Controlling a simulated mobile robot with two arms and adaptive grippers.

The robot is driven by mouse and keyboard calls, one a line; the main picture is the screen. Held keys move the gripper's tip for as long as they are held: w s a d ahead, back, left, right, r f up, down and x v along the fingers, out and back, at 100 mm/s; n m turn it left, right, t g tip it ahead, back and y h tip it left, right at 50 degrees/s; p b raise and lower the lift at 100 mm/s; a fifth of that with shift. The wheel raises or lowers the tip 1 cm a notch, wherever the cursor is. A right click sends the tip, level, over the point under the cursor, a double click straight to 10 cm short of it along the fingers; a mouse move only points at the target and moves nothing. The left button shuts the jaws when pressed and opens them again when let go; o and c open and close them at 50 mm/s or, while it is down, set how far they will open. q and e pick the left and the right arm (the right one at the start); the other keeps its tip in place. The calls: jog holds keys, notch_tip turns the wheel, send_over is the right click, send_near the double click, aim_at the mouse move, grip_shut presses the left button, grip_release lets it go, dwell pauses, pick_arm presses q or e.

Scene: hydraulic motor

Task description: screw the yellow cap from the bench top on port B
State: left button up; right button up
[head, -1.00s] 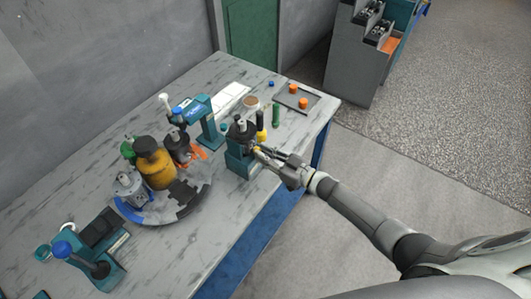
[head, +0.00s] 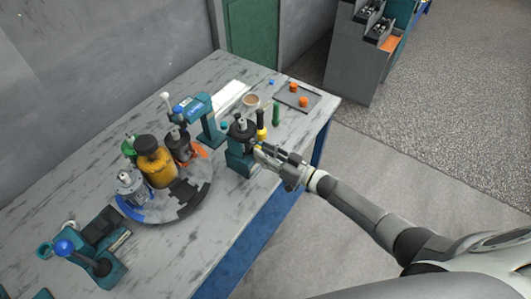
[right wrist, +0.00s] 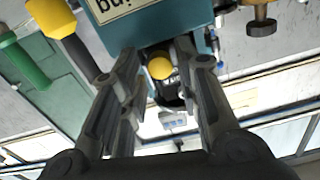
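The motor (head: 242,127) is dark and sits upright in a teal fixture (head: 240,163) near the bench's front edge. The yellow cap (right wrist: 160,68) shows in the right wrist view as a small round end at the motor's side, in front of the teal block (right wrist: 150,33). I cannot read a port letter or tell how far the cap is screwed on. My right gripper (head: 262,156) is beside the fixture. In the right wrist view its fingers (right wrist: 159,75) are open on either side of the cap, with a small gap at each side. My left gripper is not in view.
A round turntable (head: 200,199) with several pumps stands left of the fixture. A teal press-like stand (head: 205,112) is behind it. A yellow-topped black tool (head: 261,133) and a green cylinder (head: 276,114) stand close by. A tray (head: 313,98) with orange parts lies at the back right.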

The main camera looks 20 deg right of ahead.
jog(key=n+b, duration=0.4)
jog(key=n, duration=0.6)
dwell(0.4)
grip_shut()
jog(key=m+p, duration=0.2)
jog(key=m, duration=0.3)
jog(key=shift+m, duration=0.4)
